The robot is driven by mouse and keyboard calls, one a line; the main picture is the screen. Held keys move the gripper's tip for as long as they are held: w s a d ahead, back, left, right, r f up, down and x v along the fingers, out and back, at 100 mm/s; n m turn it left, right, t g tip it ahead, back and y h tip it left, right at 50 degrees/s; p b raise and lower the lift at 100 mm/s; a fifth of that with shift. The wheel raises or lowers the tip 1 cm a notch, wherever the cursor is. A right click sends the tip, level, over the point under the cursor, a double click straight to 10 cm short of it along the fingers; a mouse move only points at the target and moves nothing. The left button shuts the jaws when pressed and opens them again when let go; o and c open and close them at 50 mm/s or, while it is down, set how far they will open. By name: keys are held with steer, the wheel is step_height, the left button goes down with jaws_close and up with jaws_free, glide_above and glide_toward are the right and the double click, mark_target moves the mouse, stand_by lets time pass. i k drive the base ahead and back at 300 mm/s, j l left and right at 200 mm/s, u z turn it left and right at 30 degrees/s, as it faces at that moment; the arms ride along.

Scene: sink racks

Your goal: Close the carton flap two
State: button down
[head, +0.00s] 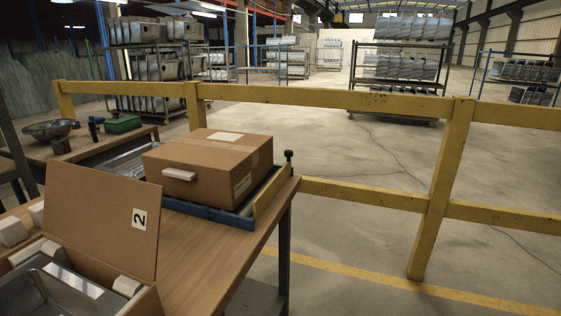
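An open brown carton (146,303) sits at the lower left of the head view, cut off by the picture's edges. Its flap two (95,215), with a white label marked "2", stands up, tilted, along the carton's far side. Inside the carton lies a shiny metal sink (62,296) with white packing blocks (126,286) at its corners. The flap hides part of the bench behind it. My gripper is not in view.
A closed carton (210,180) with a pale handle-like block on its side rests on a blue-framed stand (215,215) on the wooden bench (215,245). A yellow railing (330,98) runs behind. Sink racks (400,65) stand farther back. Open floor lies to the right.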

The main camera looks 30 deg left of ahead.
mark_target(115, 219)
steer(key=i, duration=1.65)
steer(key=i+u, duration=0.15)
steer(key=i, duration=0.6)
steer(key=i+l+u, duration=0.15)
steer(key=i, duration=0.55)
steer(key=l+u, duration=0.1)
steer(key=u, duration=4)
steer(key=k+l, duration=0.05)
steer(key=l, duration=0.05)
